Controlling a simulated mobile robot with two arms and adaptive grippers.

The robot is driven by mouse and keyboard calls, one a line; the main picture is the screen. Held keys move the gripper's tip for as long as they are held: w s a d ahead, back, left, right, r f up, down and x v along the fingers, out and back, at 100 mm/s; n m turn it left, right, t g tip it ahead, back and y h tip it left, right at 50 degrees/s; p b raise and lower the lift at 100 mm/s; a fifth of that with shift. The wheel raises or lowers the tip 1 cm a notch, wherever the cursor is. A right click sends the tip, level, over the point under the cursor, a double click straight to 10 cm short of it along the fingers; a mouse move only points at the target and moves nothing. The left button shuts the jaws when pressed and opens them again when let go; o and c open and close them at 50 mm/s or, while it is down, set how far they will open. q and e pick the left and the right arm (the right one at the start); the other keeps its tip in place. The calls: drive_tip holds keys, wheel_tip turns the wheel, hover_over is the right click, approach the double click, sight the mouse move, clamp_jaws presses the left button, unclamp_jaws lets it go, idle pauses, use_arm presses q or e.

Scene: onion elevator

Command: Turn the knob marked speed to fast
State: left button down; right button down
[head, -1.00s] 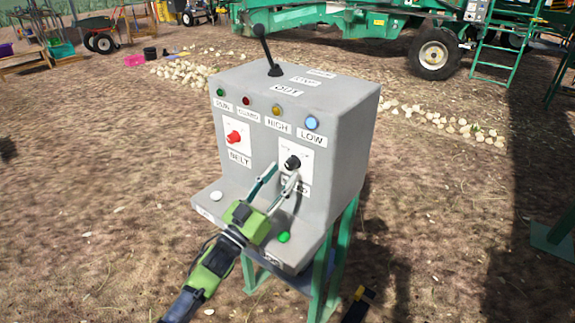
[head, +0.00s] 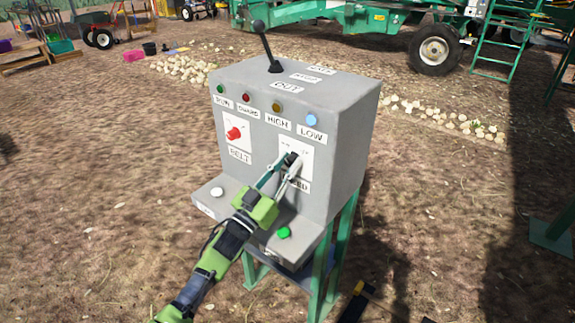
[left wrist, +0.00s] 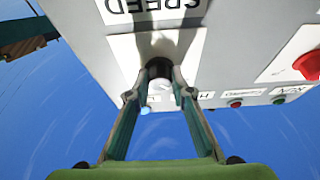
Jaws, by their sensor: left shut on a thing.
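The black speed knob (head: 291,158) sits on a white plate on the front of the grey control box (head: 345,130). The plate's label is partly covered by my gripper in the head view; the left wrist view shows the SPEED label (left wrist: 155,8) upside down. My left gripper (head: 283,168) is shut on the knob, with one fingertip on each side. In the left wrist view the knob (left wrist: 160,68) lies between the fingertips. The knob's pointer and the marks on its plate cannot be read. My right gripper is not in view.
A red belt knob (head: 233,133) is left of the speed knob. A green button (head: 283,232) and a white button (head: 217,191) are on the lower ledge. A black lever (head: 266,48) stands on top. Green machinery (head: 340,18) is behind; open dirt surrounds the box.

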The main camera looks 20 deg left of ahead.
use_arm(q)
drive_tip(key=shift+m, duration=0.4)
drive_tip(key=m+h+b, duration=0.1)
drive_tip(key=m, duration=0.1)
drive_tip(key=shift+f+m+g+h, duration=0.1)
drive_tip(key=shift+m+g+h, duration=0.2)
drive_tip(key=shift+m+h, duration=0.1)
drive_tip(key=m+g+h, duration=0.1)
drive_tip(key=m, duration=0.2)
drive_tip(key=shift+a+m+h+b, duration=0.1)
drive_tip(key=shift+m+h+b, duration=0.2)
drive_tip(key=shift+m+b, duration=0.1)
drive_tip(key=m+g, duration=0.1)
drive_tip(key=m, duration=0.2)
drive_tip(key=m+g+h, duration=0.1)
drive_tip(key=m, duration=0.2)
drive_tip(key=shift+g+h, duration=0.3)
drive_tip(key=m+g, duration=0.1)
drive_tip(key=m, duration=0.3)
drive_tip(key=shift+a+r+g+p, duration=0.1)
drive_tip(key=shift+r+g+p, duration=0.2)
drive_tip(key=shift+g+p, duration=0.1)
drive_tip(key=m+g+p, duration=0.1)
drive_tip(key=m, duration=0.3)
drive_tip(key=shift+m+g+p, duration=0.3)
drive_tip(key=shift+m+p, duration=0.2)
drive_tip(key=shift+f, duration=0.1)
